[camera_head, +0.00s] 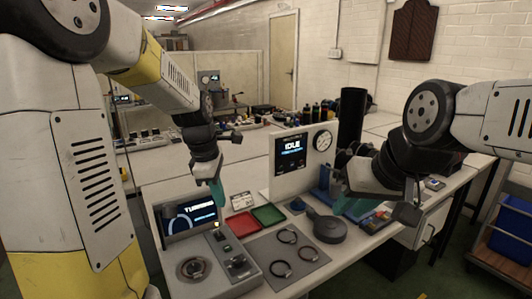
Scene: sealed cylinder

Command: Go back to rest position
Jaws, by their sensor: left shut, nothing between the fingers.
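My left gripper (217,192), with teal fingers, points down above the table near the small screen unit. Its fingers look closed together with nothing seen between them. My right gripper (340,200), also teal-fingered, hangs over the right part of the table, just right of a dark round handled part (330,229). Its fingers are small and partly overlapped, so I cannot tell whether they are open. Both grippers appear above the table and apart from the things around them.
A grey mat (258,247) holds several dark rings. Red (240,224) and green (268,215) trays lie behind it. A turntable-like unit (193,270) stands at front left. A white panel reading IDLE (320,165) and a black cylinder (352,112) stand behind. A blue bin (512,230) is at right.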

